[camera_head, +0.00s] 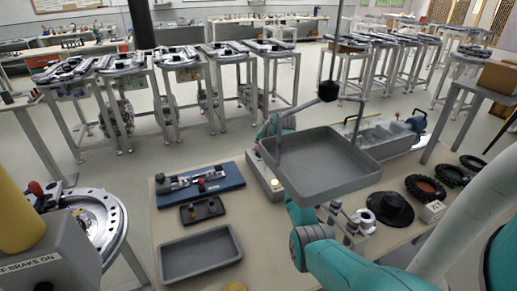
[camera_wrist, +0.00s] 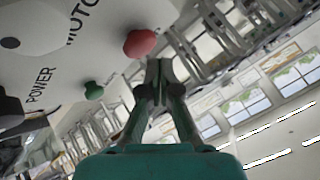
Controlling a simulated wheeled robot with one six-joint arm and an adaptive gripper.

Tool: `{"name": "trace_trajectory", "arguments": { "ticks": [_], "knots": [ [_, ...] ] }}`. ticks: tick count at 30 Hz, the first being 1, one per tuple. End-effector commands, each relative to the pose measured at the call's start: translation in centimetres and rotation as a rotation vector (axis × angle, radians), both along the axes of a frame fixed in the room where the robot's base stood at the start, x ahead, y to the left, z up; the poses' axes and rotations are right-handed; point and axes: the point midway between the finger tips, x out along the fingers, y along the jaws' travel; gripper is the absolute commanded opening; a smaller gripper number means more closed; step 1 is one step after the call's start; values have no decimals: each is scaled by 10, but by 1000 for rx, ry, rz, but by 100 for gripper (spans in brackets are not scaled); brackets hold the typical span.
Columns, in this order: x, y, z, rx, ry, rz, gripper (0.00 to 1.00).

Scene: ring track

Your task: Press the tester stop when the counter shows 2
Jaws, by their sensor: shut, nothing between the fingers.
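In the wrist view, a pale panel with the words POWER and MOTOR bears a red button (camera_wrist: 140,43) and a green button (camera_wrist: 94,90). The red button, which looks like the tester stop, is at the upper middle. My gripper (camera_wrist: 158,70) is shut and empty, with its fingertips just below and right of the red button. I cannot tell whether they touch it. In the head view my gripper is not clearly visible; a grey tray hides part of my teal arm. I cannot make out a counter or its reading in either view.
The grey tray (camera_head: 330,180) hangs from a pole above the bench. A blue-based fixture (camera_head: 228,180), a small dark tray (camera_head: 203,209) and an empty grey tray (camera_head: 200,256) lie on the bench. Black rings (camera_head: 425,188) lie at the right.

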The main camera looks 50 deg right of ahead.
Motion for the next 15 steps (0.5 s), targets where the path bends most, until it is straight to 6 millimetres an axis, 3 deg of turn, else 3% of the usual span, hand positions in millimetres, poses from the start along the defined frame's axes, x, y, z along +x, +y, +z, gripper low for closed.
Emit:
{"name": "trace_trajectory", "arguments": {
  "ticks": [15],
  "knots": [
    [0,0,-8,0,0,0,0]
  ]
}}
